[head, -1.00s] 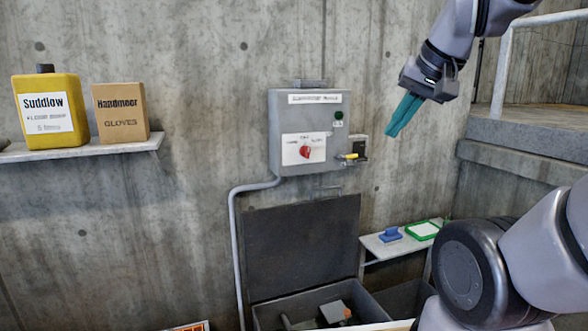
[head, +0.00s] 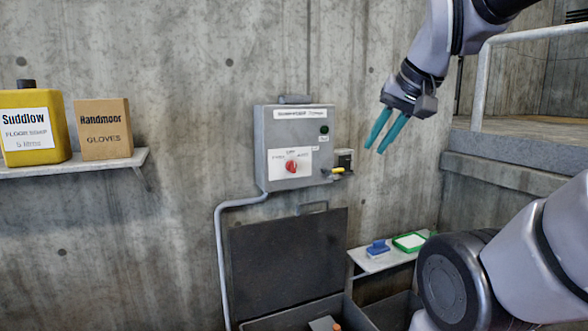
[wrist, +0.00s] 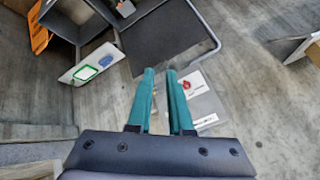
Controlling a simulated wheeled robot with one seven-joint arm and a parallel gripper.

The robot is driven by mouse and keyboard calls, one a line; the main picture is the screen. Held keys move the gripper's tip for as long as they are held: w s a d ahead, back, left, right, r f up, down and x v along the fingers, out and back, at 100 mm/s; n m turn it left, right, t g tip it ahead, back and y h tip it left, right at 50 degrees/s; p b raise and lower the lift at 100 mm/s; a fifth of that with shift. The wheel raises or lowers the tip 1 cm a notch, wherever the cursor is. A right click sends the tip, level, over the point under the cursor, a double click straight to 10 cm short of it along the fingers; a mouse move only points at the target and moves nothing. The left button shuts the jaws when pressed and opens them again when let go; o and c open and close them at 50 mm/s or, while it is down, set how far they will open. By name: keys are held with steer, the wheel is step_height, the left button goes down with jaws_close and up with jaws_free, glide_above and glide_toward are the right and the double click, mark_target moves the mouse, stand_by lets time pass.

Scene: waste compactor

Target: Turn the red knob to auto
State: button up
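The red knob (head: 291,167) sits on a white label plate on the lower front of a grey control box (head: 264,140), fixed to the concrete wall. Small lettering is above and on both sides of the knob, too small to read surely, and I cannot tell which mark it points to. My gripper (head: 374,150) is in the air to the right of the box, apart from it, with its teal fingers pointing down and left. The fingers are parted and empty. In the wrist view, the red knob (wrist: 187,85) shows just right of the fingertips (wrist: 160,71).
A yellow lever (head: 333,171) juts from the box's lower right. A dark lid (head: 285,260) stands upright below the box. A shelf (head: 150,157) at left holds a yellow jug (head: 35,128) and a brown gloves box (head: 104,130). A railing (head: 480,80) is at right.

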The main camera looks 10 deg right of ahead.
steer(key=shift+o, duration=1.2)
steer(key=w+f+n+h, duration=0.1)
steer(key=w+f, duration=0.3)
steer(key=w, duration=0.4)
steer(key=w+f+n+t, duration=0.1)
steer(key=w+f+n, duration=0.2)
steer(key=w+f, duration=0.2)
steer(key=w+a, duration=0.1)
steer(key=w, duration=0.1)
steer(key=shift+w+h, duration=0.4)
steer(key=n+t+y, duration=0.3)
steer(key=t+y, duration=0.1)
steer(key=t, duration=0.5)
glide_toward(294, 162)
steer(key=x, duration=0.9)
steer(key=shift+w+d, duration=0.1)
